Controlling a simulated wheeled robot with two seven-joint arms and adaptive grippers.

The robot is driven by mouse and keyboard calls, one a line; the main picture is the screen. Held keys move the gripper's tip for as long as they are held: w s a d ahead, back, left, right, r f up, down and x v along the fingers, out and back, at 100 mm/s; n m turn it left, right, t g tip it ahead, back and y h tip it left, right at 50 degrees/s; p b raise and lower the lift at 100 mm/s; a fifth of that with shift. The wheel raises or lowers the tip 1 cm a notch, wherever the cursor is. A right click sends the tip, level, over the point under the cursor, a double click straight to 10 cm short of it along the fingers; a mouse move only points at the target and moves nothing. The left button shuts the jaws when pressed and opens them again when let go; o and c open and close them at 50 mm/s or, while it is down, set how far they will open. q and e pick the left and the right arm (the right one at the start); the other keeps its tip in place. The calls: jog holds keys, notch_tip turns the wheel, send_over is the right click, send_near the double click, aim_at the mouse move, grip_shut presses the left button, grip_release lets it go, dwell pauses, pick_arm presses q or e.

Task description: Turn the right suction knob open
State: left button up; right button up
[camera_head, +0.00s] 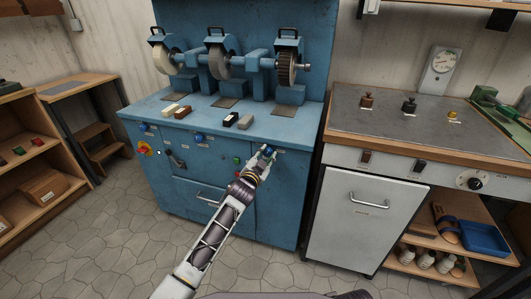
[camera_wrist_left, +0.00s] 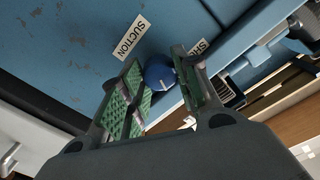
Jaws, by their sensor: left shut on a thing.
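The blue grinding machine (camera_head: 180,195) stands in the middle of the head view, with a row of blue knobs along its front. My left gripper (camera_head: 266,152) is at the right end of that row and mostly covers the right suction knob there. In the left wrist view the round blue right suction knob (camera_wrist_left: 158,72) sits between the green-padded fingers of my left gripper (camera_wrist_left: 160,88), which is shut on it. A white SUCTION label (camera_wrist_left: 131,36) is beside the knob. The knob's pointer is too small to read. My right gripper is out of view.
Two more blue knobs, a left one (camera_head: 145,127) and a middle one (camera_head: 199,137), sit on the front. A green button (camera_head: 236,160) is just left of my gripper. The grey cabinet (camera_head: 360,215) stands close on the right. Open stone floor (camera_head: 130,250) lies in front.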

pick_arm(q)
jog(key=m+p, duration=0.2)
jog(key=m, duration=0.1)
jog(key=shift+r, duration=0.15)
jog(key=m+p, duration=0.1)
jog(key=m, duration=0.2)
jog(key=shift+m, duration=0.3)
jog(key=m+p, duration=0.1)
jog(key=m, duration=0.2)
jog(key=shift+d+m+y+p, duration=0.1)
jog(key=shift+m+y+p, duration=0.25)
jog(key=shift+m, duration=1.35)
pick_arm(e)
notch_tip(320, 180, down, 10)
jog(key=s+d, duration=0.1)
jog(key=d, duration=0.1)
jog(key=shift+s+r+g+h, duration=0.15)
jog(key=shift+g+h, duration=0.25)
pick_arm(q)
jog(key=o, duration=1)
jog(key=shift+f, duration=0.2)
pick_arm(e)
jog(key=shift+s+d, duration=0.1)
